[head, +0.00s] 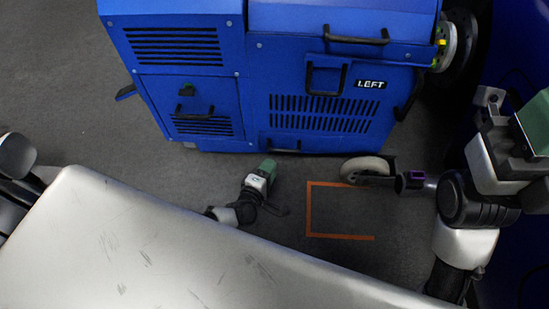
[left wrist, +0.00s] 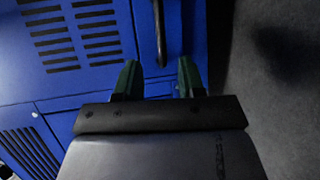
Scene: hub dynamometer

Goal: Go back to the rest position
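My left gripper (head: 267,167) is on the floor side of the blue machine (head: 200,90), just below its front face in the head view. The left wrist view shows its two green fingers (left wrist: 157,80) apart with nothing held between them. A black handle (left wrist: 159,32) on the blue machine lies ahead of the fingertips there; no contact is visible. My right arm is at the right edge of the head view, with silver and black links and a green part. I cannot make out its fingertips clearly.
A caster wheel (head: 366,169) sits beside an orange floor marking (head: 309,210). Grey floor (head: 55,75) is open at the left.

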